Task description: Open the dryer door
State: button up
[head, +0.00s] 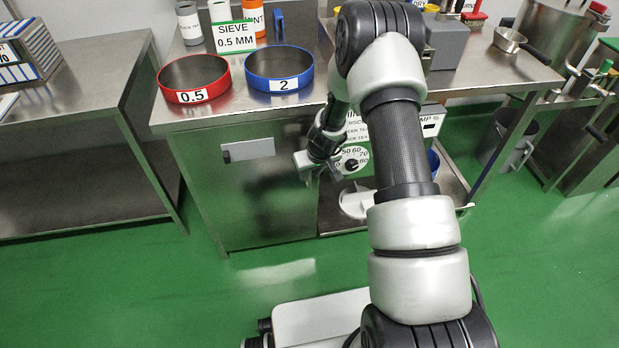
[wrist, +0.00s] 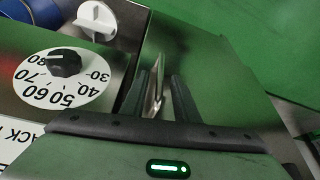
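The dryer door looks to be the flat steel front panel (head: 255,205) of the cabinet left of a round temperature dial (head: 353,161); it appears shut. In the wrist view, the door panel (wrist: 215,75) fills the right side and reflects the green floor.
On the counter stand a red sieve (head: 194,97) and a blue sieve (head: 279,84). The green floor (head: 150,285) before the cabinet is clear to the left of my base.

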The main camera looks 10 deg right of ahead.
jog(key=shift+x, duration=1.15)
grip_shut()
